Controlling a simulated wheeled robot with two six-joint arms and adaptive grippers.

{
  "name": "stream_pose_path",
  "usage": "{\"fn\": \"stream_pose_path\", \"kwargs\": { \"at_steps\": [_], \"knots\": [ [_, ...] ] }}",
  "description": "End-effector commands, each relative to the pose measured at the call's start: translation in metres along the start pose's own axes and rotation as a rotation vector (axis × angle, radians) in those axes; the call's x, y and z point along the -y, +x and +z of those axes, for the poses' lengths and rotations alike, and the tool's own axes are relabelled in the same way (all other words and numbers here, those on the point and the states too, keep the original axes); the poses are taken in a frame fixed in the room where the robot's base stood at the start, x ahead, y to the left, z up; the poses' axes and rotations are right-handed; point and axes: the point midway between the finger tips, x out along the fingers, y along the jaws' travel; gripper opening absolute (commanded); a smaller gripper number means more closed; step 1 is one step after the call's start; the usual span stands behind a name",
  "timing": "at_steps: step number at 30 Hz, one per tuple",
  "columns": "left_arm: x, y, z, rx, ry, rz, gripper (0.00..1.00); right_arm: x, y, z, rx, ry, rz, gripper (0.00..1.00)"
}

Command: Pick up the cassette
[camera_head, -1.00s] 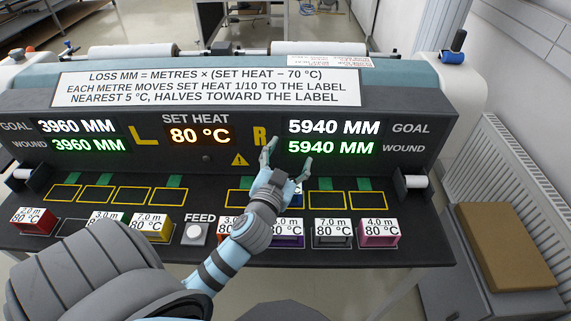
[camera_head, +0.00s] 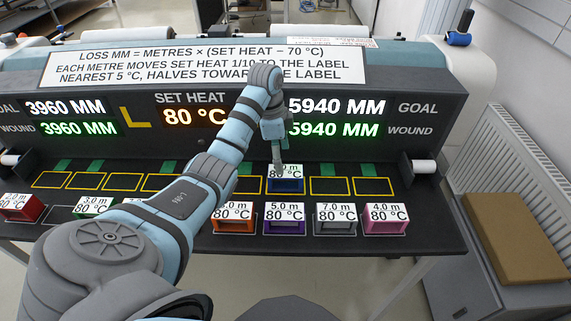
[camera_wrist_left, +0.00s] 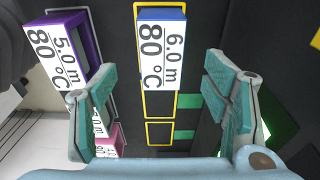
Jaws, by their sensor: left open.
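A blue cassette (camera_head: 287,184) labelled 6.0 m, 80 °C sits in a yellow-outlined slot in the back row of the console. My left gripper (camera_head: 278,168) is above it, pointing down, and covers part of its label in the head view. In the left wrist view the blue cassette (camera_wrist_left: 160,50) shows whole label-side up, toward the top of the picture. The open left gripper (camera_wrist_left: 160,95) has one finger on each side of the picture, with nothing between its tips. My right gripper is not in view.
Front-row cassettes include an orange (camera_head: 233,218), a purple (camera_head: 285,218), a grey (camera_head: 336,218) and a pink one (camera_head: 386,217). Empty yellow-outlined slots (camera_head: 328,186) lie beside the blue cassette. The upright display panel (camera_head: 420,125) stands behind, a white roller (camera_head: 424,166) at right.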

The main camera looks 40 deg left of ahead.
Motion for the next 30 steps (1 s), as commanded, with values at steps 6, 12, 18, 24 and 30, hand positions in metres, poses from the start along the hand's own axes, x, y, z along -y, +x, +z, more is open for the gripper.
{"fn": "stream_pose_path", "kwargs": {
  "at_steps": [6,12,18,24,30],
  "knots": [
    [0.000,0.036,-0.002,-0.003,0.003,-0.001,0.69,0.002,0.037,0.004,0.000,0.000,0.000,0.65],
    [-0.001,0.069,-0.007,-0.001,0.003,0.004,0.69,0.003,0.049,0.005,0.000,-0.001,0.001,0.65],
    [0.000,0.075,-0.007,-0.002,0.004,-0.001,0.69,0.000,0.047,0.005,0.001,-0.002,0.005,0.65],
    [0.000,0.074,-0.007,-0.003,0.004,-0.001,0.45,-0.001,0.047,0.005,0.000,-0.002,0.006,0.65],
    [0.000,0.074,-0.007,-0.003,0.004,-0.001,0.13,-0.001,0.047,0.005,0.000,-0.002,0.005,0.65]
  ]
}}
